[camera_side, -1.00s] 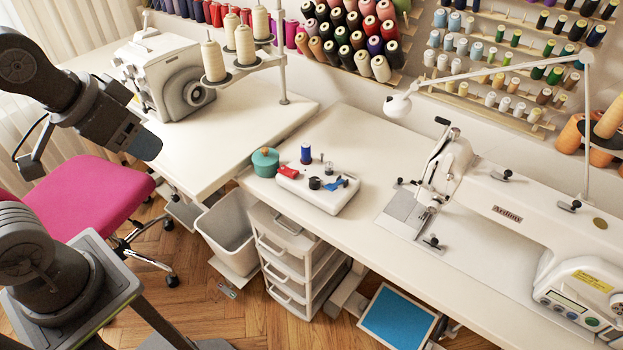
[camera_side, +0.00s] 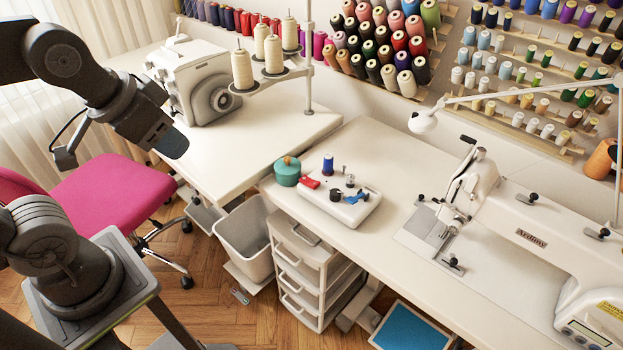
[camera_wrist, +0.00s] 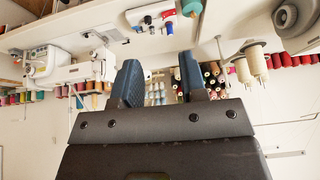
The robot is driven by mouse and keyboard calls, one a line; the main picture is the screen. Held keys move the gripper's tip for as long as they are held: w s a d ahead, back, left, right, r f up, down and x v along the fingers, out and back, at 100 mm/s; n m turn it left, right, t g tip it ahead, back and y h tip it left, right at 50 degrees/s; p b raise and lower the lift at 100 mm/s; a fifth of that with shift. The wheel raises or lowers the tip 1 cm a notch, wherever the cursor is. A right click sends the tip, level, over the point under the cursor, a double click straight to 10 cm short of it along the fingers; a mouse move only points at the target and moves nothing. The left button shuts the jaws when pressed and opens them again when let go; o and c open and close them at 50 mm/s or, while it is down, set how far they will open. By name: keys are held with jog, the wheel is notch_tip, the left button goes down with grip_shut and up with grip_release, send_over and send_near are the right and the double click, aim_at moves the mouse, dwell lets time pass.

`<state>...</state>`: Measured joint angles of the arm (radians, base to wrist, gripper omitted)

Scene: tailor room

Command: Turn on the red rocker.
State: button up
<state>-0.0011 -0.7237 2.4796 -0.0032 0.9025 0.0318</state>
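The red rocker (camera_side: 309,183) is a small red piece at the left front of a white control box (camera_side: 352,212) on the table. Its tilt is too small to read. In the wrist view, which is upside down, the red rocker (camera_wrist: 168,14) shows near the top edge. My gripper (camera_side: 175,146) hangs in the air at the left of the side view, well apart from the box. In the wrist view my gripper (camera_wrist: 160,73) has its two dark fingers spread wide with nothing between them.
A blue-topped control (camera_side: 328,165), a black knob (camera_side: 335,194) and a blue piece (camera_side: 356,198) share the box. A teal pot (camera_side: 287,172) stands close to its left. A sewing machine (camera_side: 525,235) is to the right. Thread cones (camera_side: 242,70) stand behind on the left table.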

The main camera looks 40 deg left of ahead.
jog(key=w+m, duration=0.1)
jog(key=w, duration=0.1)
jog(key=w+r+m+g, duration=0.1)
jog(key=w, duration=0.2)
jog(key=w+m, duration=0.1)
jog(key=w, duration=0.1)
jog(key=shift+w+r+m, duration=0.15)
jog(key=shift+m, duration=0.25)
jog(key=c, duration=0.6)
jog(key=w+m, duration=0.1)
jog(key=w, duration=0.2)
jog(key=w+f+m+g, duration=0.1)
jog(key=w+m, duration=0.1)
jog(key=w, duration=0.1)
jog(key=w+f+m+g, duration=0.1)
jog(key=w, duration=0.2)
jog(key=shift+w+m+h, duration=0.1)
jog(key=shift+m+h, duration=0.2)
jog(key=shift+h, duration=0.1)
grip_shut()
jog(key=w+a+f+m+g+h, duration=0.1)
jog(key=w+f+m+g, duration=0.1)
jog(key=w+f+m, duration=0.7)
jog(key=w+f, duration=0.5)
jog(key=shift+w+f+g, duration=0.25)
jog(key=shift+w+g, duration=0.05)
jog(key=shift+w, duration=0.05)
